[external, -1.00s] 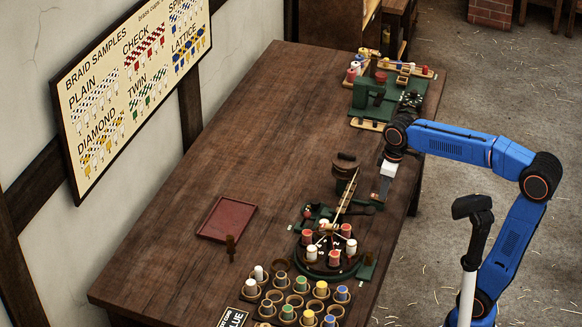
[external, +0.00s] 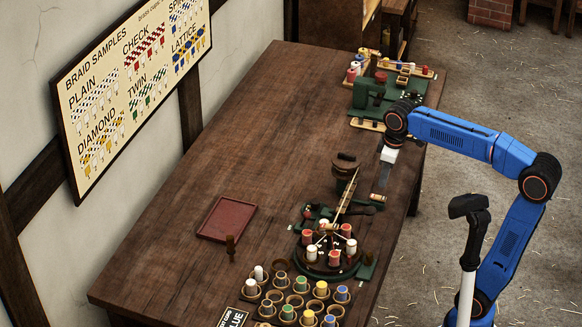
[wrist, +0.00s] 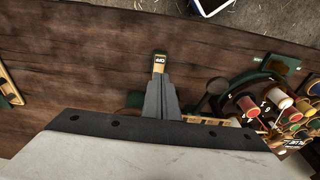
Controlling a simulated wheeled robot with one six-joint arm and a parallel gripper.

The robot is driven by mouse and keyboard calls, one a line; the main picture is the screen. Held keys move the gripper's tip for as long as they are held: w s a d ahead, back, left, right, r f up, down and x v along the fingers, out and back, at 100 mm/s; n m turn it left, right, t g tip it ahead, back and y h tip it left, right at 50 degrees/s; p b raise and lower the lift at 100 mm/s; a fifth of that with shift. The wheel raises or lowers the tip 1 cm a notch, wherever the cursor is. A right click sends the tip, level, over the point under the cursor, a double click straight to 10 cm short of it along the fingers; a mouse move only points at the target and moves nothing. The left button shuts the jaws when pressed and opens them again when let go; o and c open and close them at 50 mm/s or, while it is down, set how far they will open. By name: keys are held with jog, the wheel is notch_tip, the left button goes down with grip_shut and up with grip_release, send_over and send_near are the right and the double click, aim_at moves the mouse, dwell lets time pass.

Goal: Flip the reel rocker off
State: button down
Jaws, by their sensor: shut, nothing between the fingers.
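The reel rocker (wrist: 160,60) is a small tan and dark piece on the table, just past my fingertips in the wrist view. A label reading OFF shows on its far end. Its near part is hidden behind my fingers, and I cannot tell which side is pressed down. In the external view the rocker (external: 378,197) lies near the table's right edge, behind the braiding machine (external: 330,258). My gripper (external: 383,174) is shut and empty, pointing down a little behind the rocker. Its dark fingers (wrist: 162,95) are together in the wrist view.
The braiding machine with red and white bobbins (wrist: 267,105) stands close by the rocker. A green winding station (external: 385,92) is at the table's far end. A red tray (external: 227,219) and several bobbin cups (external: 298,302) are at the near end.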

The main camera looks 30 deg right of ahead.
aim_at(378, 197)
notch_tip(378, 197, up, 8)
jog(key=shift+s+d+r, duration=0.25)
jog(key=shift+s+d, duration=0.15)
